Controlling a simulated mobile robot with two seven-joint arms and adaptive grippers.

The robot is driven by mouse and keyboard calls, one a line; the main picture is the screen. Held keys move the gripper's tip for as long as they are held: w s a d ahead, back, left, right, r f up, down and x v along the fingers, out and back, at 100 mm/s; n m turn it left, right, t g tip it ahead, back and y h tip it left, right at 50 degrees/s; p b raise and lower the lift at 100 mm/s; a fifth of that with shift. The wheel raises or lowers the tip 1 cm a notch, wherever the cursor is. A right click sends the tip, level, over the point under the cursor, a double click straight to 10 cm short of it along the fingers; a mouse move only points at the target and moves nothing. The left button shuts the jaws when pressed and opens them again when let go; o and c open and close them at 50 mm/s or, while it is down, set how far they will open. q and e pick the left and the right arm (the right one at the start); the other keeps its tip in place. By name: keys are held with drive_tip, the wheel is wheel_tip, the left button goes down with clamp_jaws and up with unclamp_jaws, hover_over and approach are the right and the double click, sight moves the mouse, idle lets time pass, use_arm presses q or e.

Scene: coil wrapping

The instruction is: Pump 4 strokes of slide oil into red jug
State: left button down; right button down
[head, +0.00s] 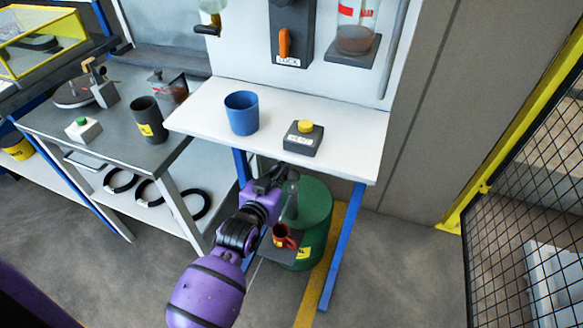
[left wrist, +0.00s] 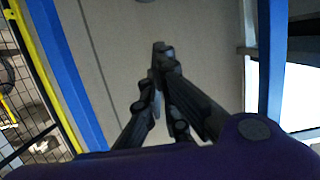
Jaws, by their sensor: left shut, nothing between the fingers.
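The red jug (head: 283,238) stands low under the white table, on a small dark ledge in front of the green drum (head: 318,208). A grey pump (head: 289,203) stands upright by the drum, just above the jug. My left gripper (head: 285,174) is under the table's front edge, close to the pump's top; I cannot tell whether it touches it. In the left wrist view the fingers of my left gripper (left wrist: 162,55) are closed together with nothing between them. My forearm hides part of the drum's left side. My right gripper is out of view.
A white table (head: 345,140) on blue legs is just above my gripper, with a blue cup (head: 241,113) and a yellow-button box (head: 303,137). A grey bench (head: 75,130) stands left. A mesh fence (head: 525,190) is on the right. Floor in front is clear.

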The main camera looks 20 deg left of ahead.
use_arm(q)
hover_over(292, 178)
wheel_tip(292, 178, down, 2)
drive_tip(key=shift+w+f, duration=0.15)
drive_tip(key=shift+f, duration=0.1)
drive_tip(key=f, duration=0.2)
drive_tip(key=shift+s+f+b, duration=0.2)
drive_tip(key=shift+f+b, duration=0.15)
drive_tip(key=shift+f, duration=0.4)
